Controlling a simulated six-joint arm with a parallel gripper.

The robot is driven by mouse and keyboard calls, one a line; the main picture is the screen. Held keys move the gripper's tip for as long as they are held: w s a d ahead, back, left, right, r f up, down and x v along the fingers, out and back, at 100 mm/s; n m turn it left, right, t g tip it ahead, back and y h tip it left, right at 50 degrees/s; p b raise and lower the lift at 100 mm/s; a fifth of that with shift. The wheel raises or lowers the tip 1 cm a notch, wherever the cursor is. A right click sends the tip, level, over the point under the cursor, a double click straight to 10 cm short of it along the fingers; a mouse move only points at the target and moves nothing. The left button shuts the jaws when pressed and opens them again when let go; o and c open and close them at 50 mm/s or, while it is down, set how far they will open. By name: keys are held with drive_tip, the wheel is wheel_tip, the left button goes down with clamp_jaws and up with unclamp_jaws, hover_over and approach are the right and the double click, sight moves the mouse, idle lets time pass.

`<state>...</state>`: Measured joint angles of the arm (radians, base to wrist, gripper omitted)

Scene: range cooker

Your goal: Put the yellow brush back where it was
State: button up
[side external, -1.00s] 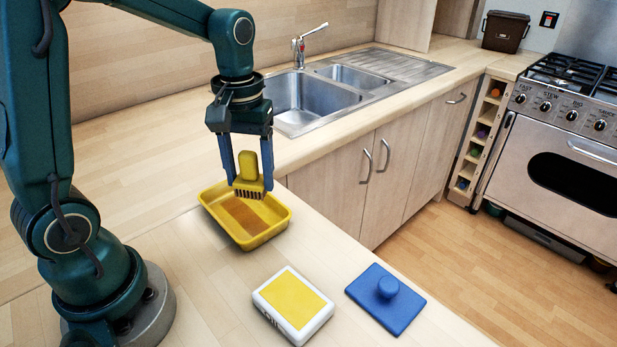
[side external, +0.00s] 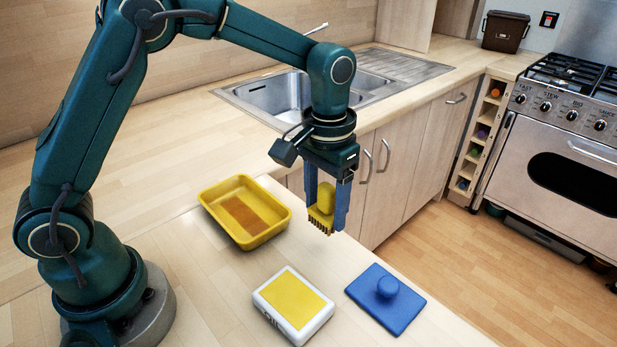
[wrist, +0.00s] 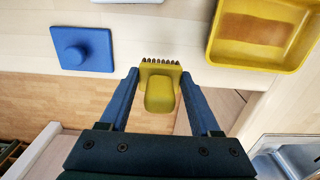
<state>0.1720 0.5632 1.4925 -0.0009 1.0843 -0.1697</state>
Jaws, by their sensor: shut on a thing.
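The yellow brush (side external: 327,197), with dark bristles along its lower edge, is held between the blue fingers of my gripper (side external: 325,222). It hangs in the air near the counter's front edge, right of the yellow tray. The brush also shows in the wrist view (wrist: 160,95), between my fingertips, bristles at the top of the picture. The yellow tray (side external: 273,230) has a brown patch on its floor and holds no object. A white box with a yellow top (side external: 292,303) and a blue flat block with a round knob (side external: 387,290) rest on the counter in front.
A steel sink (side external: 283,97) is set into the counter behind my gripper. The wooden counter (side external: 190,265) is clear left of the white box. Its front edge drops to the floor (side external: 440,260). A range cooker (side external: 560,145) stands at the right.

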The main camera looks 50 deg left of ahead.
drive_tip(key=shift+w+d+f, duration=0.15)
drive_tip(key=shift+d+f, duration=0.25)
drive_tip(key=shift+d, duration=0.2)
drive_tip(key=shift+w+d+f, duration=0.1)
drive_tip(key=shift+d+f, duration=0.3)
drive_tip(key=shift+d, duration=0.2)
drive_tip(key=shift+f, duration=1.9)
drive_tip(key=shift+f, duration=0.1)
drive_tip(key=o, duration=1.3)
